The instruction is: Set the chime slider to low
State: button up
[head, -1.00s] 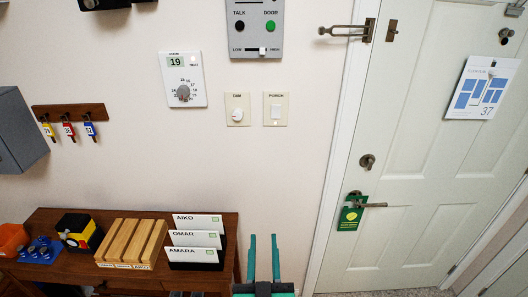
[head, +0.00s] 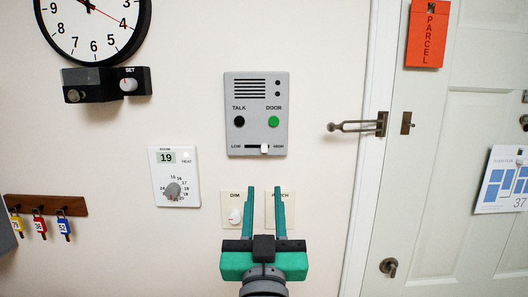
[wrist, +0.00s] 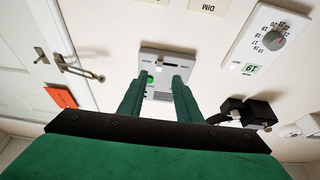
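The grey intercom panel (head: 256,115) is on the wall, with a speaker grille, a black TALK button (head: 239,121) and a green DOOR button (head: 273,122). Its chime slider has a white knob (head: 264,149) in a slot marked LOW at left and HIGH at right. The knob sits right of the slot's middle. My green gripper (head: 264,190) is open and empty, below the panel in the head view and in front of the DIM and PORCH plates. In the wrist view the panel (wrist: 168,66) shows upside down between and beyond my fingers.
A thermostat (head: 174,176) is left of the panel, with a DIM knob plate (head: 230,209) below. A clock (head: 92,28) and a dark SET box (head: 106,81) are upper left. A door latch (head: 358,126) juts out at right.

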aim_at(265, 147)
jog(key=x, duration=0.4)
jog(key=r+x, duration=0.1)
jog(key=x, duration=0.3)
jog(key=s+r+x, duration=0.1)
jog(key=x, duration=0.3)
jog(key=shift+r, duration=0.1)
grip_shut()
